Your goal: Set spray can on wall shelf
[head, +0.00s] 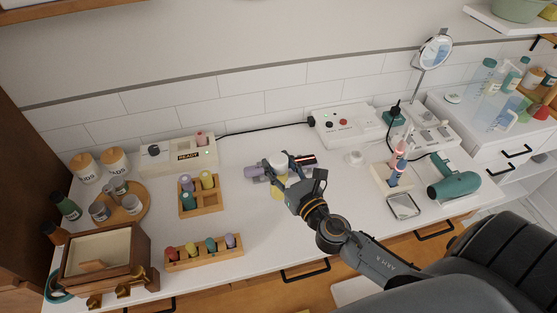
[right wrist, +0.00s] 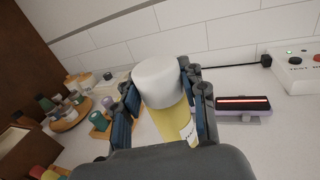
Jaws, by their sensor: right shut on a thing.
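A spray can with a white cap and a yellow body (head: 278,187) is between the fingers of my right gripper (head: 294,174). In the right wrist view the spray can (right wrist: 172,122) shows its white cap toward the camera, with dark fingers on both sides. The gripper is shut on it over the middle of the white counter. I cannot tell whether the can's base touches the counter. A wooden shelf edge (head: 60,9) shows at the top left and a white wall shelf (head: 500,20) at the top right. My left gripper is not in view.
On the white counter (head: 262,225), a wooden rack of colored bottles (head: 203,209) stands left of the can. A purple and black device (head: 303,160) lies close behind it.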

